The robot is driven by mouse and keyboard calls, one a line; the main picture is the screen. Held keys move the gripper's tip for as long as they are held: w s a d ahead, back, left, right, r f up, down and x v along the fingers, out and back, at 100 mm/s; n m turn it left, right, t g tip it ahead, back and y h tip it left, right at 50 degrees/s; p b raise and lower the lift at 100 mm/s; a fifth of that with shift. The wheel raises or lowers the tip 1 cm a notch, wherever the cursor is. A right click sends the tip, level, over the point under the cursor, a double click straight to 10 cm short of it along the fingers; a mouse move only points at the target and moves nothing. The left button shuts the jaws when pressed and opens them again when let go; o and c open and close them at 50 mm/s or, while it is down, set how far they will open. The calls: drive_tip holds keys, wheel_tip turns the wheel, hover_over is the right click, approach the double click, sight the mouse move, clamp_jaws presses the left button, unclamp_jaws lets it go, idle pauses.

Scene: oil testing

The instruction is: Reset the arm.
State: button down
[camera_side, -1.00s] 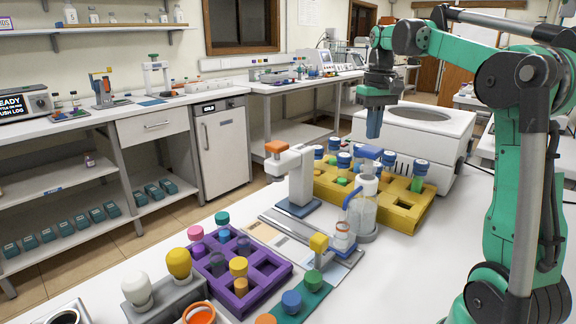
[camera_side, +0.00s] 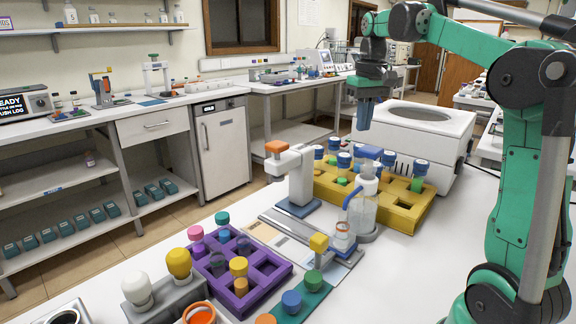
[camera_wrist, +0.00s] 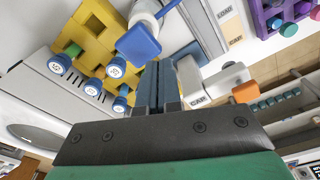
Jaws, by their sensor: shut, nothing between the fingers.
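My gripper (camera_side: 366,115) is shut and empty. In the side view it hangs fingers down at the end of my green arm, above the table and close to the front left of the white machine, behind the yellow rack. In the wrist view my shut fingers (camera_wrist: 158,85) point up the picture, between the yellow rack with blue-capped vials and the white press-like device. No object shows between the fingers.
The yellow rack (camera_side: 408,216) holds several blue-capped vials. The white machine (camera_side: 420,128) stands behind it. The table's right front is clear.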

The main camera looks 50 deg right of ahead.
drive_tip(key=a+f+n+t, duration=0.1)
drive_tip(key=a+f+t, duration=0.1)
drive_tip(key=a+f, duration=0.2)
drive_tip(key=s+a+f+n+t, duration=0.1)
drive_tip(key=a+f, duration=0.3)
drive_tip(key=a, duration=0.6)
drive_tip(key=s+a+f+n+t, duration=0.1)
drive_tip(key=a+f+n+t, duration=0.2)
drive_tip(key=a, duration=0.4)
drive_tip(key=shift+s+f+t, duration=0.2)
drive_tip(key=shift+f+t, duration=0.1)
drive_tip(key=shift+f, duration=0.1)
